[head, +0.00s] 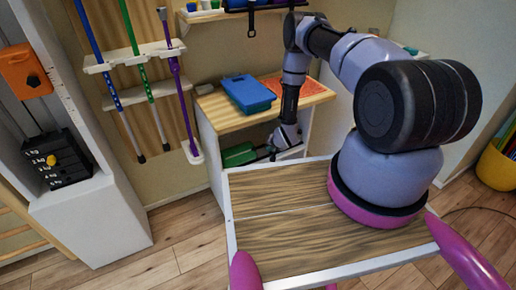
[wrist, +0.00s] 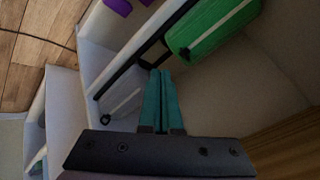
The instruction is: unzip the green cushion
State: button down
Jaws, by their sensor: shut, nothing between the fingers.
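A green object (head: 238,154), which I take for the green cushion, sits in the lower part of the wooden-topped cabinet. In the wrist view the green cushion (wrist: 208,28) is rounded, with a paler stripe along it, and is cut off by the top edge. My gripper (head: 270,153) reaches down at the cabinet's open side, to the right of the cushion. In the wrist view my gripper (wrist: 162,72) has its teal fingers together and empty, with the tips just below and left of the cushion. A dark bar lies by the tips; I cannot tell whether they touch.
The cabinet top (head: 218,112) holds a blue box (head: 248,94) and an orange mat (head: 300,90). Colored poles hang on a wall rack (head: 135,57) at left. A weight stack (head: 58,160) stands far left. Floor (head: 170,255) between is clear.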

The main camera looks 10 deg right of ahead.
jog(key=w+a+f, duration=0.4)
jog(key=w+f, duration=0.1)
jog(key=w, duration=0.1)
jog(key=shift+w, duration=0.3)
jog(key=shift+a, duration=0.1)
jog(key=s+a, duration=0.1)
jog(key=a, duration=0.4)
jog(key=s+a, duration=0.2)
jog(key=a, duration=0.3)
jog(key=s+a, duration=0.2)
jog(key=a, duration=0.2)
jog(key=shift+a, duration=0.4)
